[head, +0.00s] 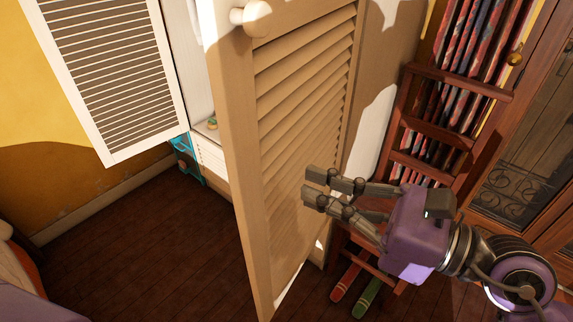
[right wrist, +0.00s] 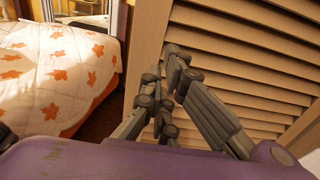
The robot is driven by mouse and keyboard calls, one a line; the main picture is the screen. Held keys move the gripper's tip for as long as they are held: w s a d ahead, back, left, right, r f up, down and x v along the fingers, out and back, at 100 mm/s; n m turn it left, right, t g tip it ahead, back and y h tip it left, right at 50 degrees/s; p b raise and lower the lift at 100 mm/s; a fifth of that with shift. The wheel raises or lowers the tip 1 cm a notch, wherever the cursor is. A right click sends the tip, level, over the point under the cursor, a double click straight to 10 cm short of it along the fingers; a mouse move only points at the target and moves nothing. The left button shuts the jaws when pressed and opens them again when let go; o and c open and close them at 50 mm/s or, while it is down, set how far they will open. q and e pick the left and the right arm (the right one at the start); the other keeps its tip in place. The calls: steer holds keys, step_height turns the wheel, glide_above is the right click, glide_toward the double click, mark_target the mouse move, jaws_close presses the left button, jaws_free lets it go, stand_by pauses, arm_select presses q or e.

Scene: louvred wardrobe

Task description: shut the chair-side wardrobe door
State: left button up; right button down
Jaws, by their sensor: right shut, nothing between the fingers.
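The near louvred wardrobe door (head: 305,95) is cream-coloured and stands open, swung out from the wardrobe, with a round knob (head: 250,16) at its top. It is on the side of the wooden chair (head: 447,137). My right gripper (head: 309,184) is shut and empty, its fingertips at the lower louvres; I cannot tell if they touch. In the right wrist view the fingers (right wrist: 166,68) point at the slats of this door (right wrist: 240,60). My left gripper is not in view.
The other louvred door (head: 115,75) also stands open at the left. Between the doors shows the white wardrobe interior (head: 188,60). A glazed dark-wood cabinet (head: 530,150) stands at the right. A bed (right wrist: 55,75) shows in the right wrist view. The wooden floor (head: 150,240) is clear at lower left.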

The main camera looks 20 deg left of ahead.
mark_target(262, 171)
steer(key=a, duration=0.2)
steer(key=a+p, duration=0.1)
steer(key=a, duration=0.1)
steer(key=w+a, duration=0.1)
steer(key=a, duration=0.1)
steer(key=shift+a, duration=0.2)
steer(key=shift+w, duration=0.1)
